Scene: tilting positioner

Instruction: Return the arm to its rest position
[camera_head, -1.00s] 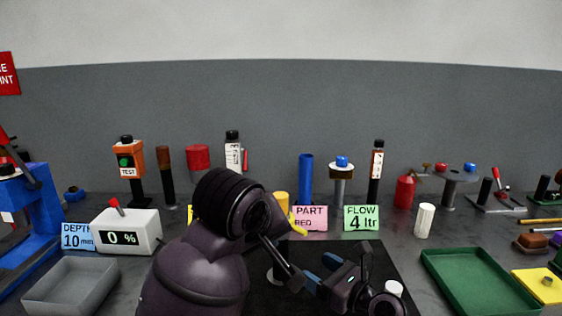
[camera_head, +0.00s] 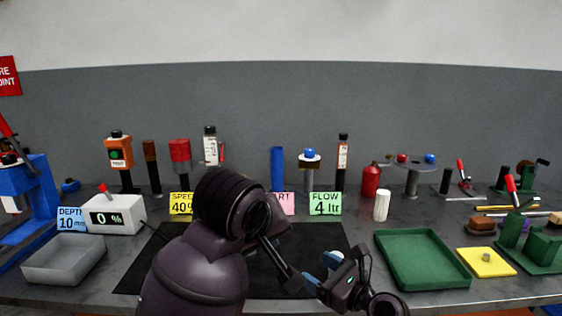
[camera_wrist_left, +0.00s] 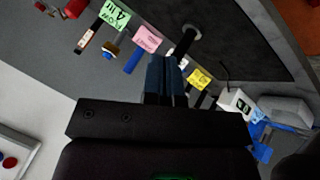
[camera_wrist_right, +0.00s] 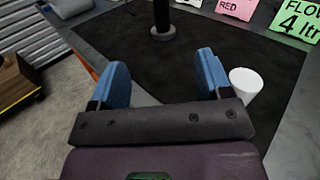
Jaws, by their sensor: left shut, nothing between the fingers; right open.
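My right gripper (camera_head: 322,270) is low in the middle of the head view, over the front of the black mat (camera_head: 310,240). In the right wrist view its blue fingers (camera_wrist_right: 160,72) are wide apart with nothing between them. Beyond them are the mat and a dark upright post (camera_wrist_right: 162,15) on a round base. A white cup-like piece (camera_wrist_right: 245,84) shows just beside the right-hand finger. My left gripper (camera_wrist_left: 166,65) is shut and empty in the left wrist view, with its fingers side by side. I cannot make it out in the head view, where my dark arm covers part of the mat.
A green tray (camera_head: 421,262) and a yellow plate (camera_head: 486,263) lie at the right. A grey bin (camera_head: 64,261) and a white display box (camera_head: 113,216) stand at the left. Label cards, including the green FLOW card (camera_head: 325,204), and several posts line the back.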

